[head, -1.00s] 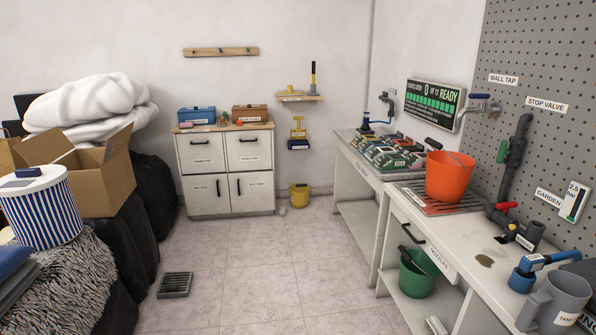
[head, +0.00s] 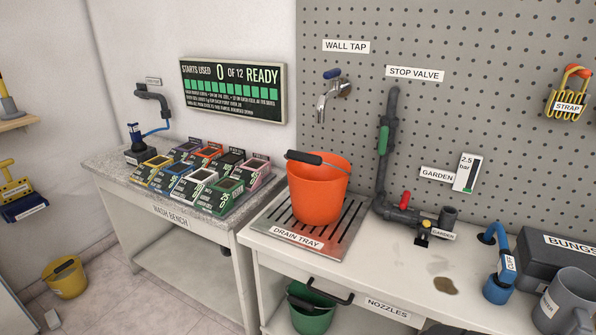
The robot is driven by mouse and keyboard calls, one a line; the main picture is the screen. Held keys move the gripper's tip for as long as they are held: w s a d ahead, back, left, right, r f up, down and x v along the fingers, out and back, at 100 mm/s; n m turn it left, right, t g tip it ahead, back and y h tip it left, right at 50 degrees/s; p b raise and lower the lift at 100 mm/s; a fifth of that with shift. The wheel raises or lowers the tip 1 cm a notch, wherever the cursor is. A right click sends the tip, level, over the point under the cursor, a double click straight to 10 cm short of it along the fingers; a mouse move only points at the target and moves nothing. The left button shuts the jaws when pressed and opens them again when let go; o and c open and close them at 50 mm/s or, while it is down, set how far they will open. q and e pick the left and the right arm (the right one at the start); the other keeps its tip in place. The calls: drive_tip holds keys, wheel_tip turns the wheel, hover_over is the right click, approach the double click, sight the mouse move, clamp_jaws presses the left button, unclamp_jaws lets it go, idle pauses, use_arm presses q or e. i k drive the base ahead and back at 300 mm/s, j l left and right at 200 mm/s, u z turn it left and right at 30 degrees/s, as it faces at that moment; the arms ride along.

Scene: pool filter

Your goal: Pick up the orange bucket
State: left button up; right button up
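The orange bucket (head: 318,192) stands upright on the metal drain tray (head: 285,238) on the right-hand bench, below the wall tap (head: 334,95). Its handle, with a dark grip, rests across the rim on the left side. The bucket's inside is mostly hidden. Neither of my grippers shows in the head view.
Boxed items (head: 200,170) crowd the wash bench (head: 110,165) left of the bucket. Grey valve pipes (head: 410,214) stand close on its right. A brown puddle (head: 445,286) lies on the bench front. A green bucket (head: 311,308) is below and a yellow bucket (head: 66,280) is on the floor.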

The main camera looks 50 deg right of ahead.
sight(317, 179)
drive_tip(key=i+z, duration=0.25)
drive_tip(key=i, duration=0.2)
drive_tip(key=i+j+z, duration=0.1)
drive_tip(key=i+z, duration=0.15)
drive_tip(key=i, duration=0.2)
drive_tip(key=i+j+z, duration=0.25)
drive_tip(key=i, duration=0.15)
